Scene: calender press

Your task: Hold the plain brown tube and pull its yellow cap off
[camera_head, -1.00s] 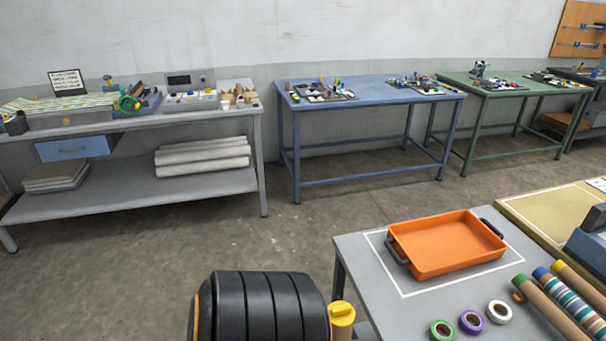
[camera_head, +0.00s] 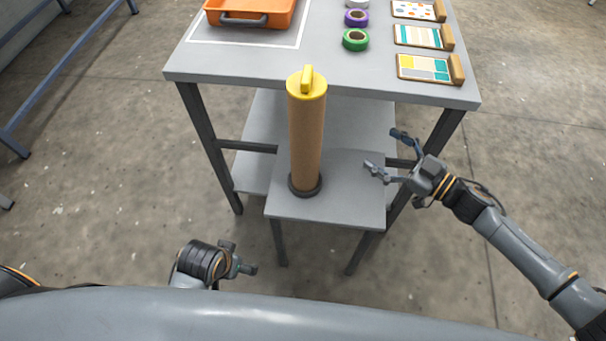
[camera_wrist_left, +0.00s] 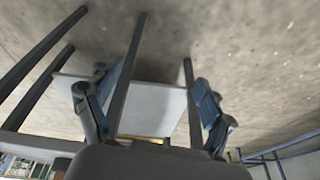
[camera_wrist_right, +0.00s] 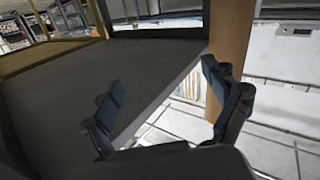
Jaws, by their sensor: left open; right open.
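The plain brown tube (camera_head: 306,140) stands upright in a dark ring base (camera_head: 305,186) on a small low grey stand. Its yellow cap (camera_head: 306,84) with a raised grip sits on its top end. My right gripper (camera_head: 383,154) is open and empty to the right of the tube, apart from it. In the right wrist view the brown tube (camera_wrist_right: 231,40) shows beyond the open fingers (camera_wrist_right: 160,105). My left gripper (camera_head: 253,257) is low at the left, nearer to me than the stand. In the left wrist view its fingers (camera_wrist_left: 150,95) are open with nothing between them.
The small stand (camera_head: 345,205) adjoins a grey table (camera_head: 330,75). On the table are an orange tray (camera_head: 250,12), a green tape roll (camera_head: 355,39), a purple tape roll (camera_head: 356,17) and sample boards (camera_head: 424,68). Floor is free on both sides.

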